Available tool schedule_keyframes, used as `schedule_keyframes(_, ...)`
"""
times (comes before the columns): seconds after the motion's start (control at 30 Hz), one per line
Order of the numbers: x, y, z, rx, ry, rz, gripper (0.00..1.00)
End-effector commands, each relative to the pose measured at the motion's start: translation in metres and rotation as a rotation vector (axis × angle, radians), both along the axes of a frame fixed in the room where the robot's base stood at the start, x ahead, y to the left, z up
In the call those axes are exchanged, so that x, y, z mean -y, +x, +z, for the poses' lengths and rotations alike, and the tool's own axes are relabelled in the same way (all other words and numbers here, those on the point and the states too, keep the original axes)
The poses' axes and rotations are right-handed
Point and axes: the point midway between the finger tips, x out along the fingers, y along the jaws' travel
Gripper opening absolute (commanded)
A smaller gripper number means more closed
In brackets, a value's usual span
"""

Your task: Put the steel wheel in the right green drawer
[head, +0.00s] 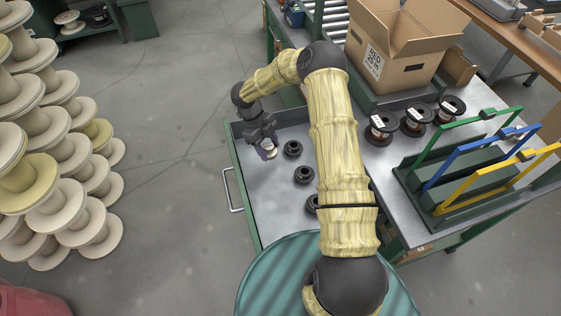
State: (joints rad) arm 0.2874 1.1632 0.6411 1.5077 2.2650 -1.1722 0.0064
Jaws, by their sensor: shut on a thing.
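The steel wheel (271,154) shows as a small pale, shiny piece at my gripper's fingertips, mostly hidden by the gripper. My dark gripper (267,149) points down and is shut on it. Both are over the left part of an open green drawer (241,182) with a grey floor. I cannot tell whether the wheel touches the drawer floor. Three black wheels (304,174) show in the drawer, in a rough line to the right of my gripper; the nearest is partly hidden by my arm.
The bench to the right holds an open cardboard box (398,50), three black-flanged spools (414,120) and a green rack with coloured bars (455,180). Pale spools (60,170) are stacked at left. A green round surface (268,280) is in front.

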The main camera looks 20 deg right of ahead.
Motion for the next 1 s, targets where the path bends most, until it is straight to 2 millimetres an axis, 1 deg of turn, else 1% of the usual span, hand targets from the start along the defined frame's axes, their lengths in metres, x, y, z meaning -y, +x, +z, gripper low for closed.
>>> schedule_keyframes(0.03,0.002,-0.001,-0.011,-0.004,-0.002,-0.003,0.29)
schedule_keyframes(0.1,0.003,-0.001,-0.024,-0.004,0.000,-0.005,0.29)
schedule_keyframes(0.2,0.003,0.000,-0.037,-0.002,-0.001,-0.006,0.29)
schedule_keyframes(0.3,0.002,0.000,-0.040,0.000,0.000,-0.004,0.29)
schedule_keyframes(0.57,0.000,0.000,-0.042,-0.001,-0.001,0.000,0.29)
schedule_keyframes(0.67,0.000,-0.001,-0.051,-0.003,-0.001,0.001,0.29)
schedule_keyframes(0.8,0.000,-0.001,-0.071,-0.002,-0.001,0.002,0.29)
schedule_keyframes(0.9,0.000,-0.001,-0.078,-0.002,-0.001,0.001,0.29)
schedule_keyframes(1.0,0.001,0.000,-0.078,0.000,-0.001,0.000,0.29)
